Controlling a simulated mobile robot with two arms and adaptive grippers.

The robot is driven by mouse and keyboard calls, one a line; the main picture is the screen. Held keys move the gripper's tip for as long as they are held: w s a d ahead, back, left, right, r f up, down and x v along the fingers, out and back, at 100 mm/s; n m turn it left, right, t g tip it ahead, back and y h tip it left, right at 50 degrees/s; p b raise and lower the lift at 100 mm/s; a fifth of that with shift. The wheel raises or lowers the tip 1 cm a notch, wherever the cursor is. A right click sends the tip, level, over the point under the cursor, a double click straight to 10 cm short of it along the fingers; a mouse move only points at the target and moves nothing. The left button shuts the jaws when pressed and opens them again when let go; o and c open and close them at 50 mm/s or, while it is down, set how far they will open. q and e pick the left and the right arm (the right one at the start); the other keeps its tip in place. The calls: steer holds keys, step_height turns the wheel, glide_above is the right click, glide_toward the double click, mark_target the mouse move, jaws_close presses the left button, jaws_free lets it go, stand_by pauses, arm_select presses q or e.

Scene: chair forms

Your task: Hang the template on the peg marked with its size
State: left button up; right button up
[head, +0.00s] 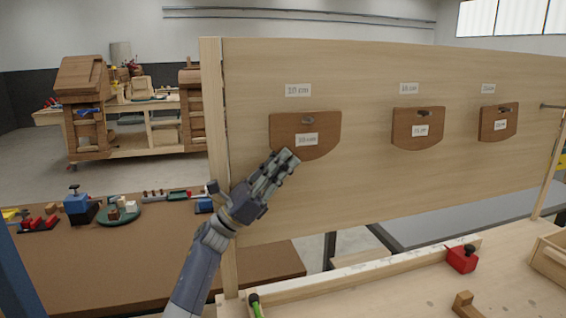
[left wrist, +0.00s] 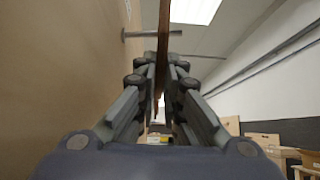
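A brown wooden template (head: 283,128) with a rounded lower edge hangs flat-on before the upright board at the left. Its label and the board label (head: 298,90) above it end in "cm"; both digits are too blurred to be sure. A dark peg (head: 308,120) shows at its slot. In the left wrist view the template (left wrist: 163,20) is edge-on, a little off the board, with the peg (left wrist: 135,34) crossing it. My left gripper (head: 284,163) is at its lower edge, fingers closed on both sides of it. My right gripper is not in view.
Two more templates, middle (head: 404,138) and right (head: 489,129), hang on the board (head: 350,190) under their own labels. A bare peg (head: 552,106) sticks out at the far right. A red block-like tool (head: 462,258) stands on the bench below. A brown table (head: 120,255) is at the left.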

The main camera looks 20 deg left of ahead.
arm_select(q)
steer(key=o, duration=0.5)
steer(key=shift+w+f, duration=0.1)
steer(key=shift+c, duration=0.2)
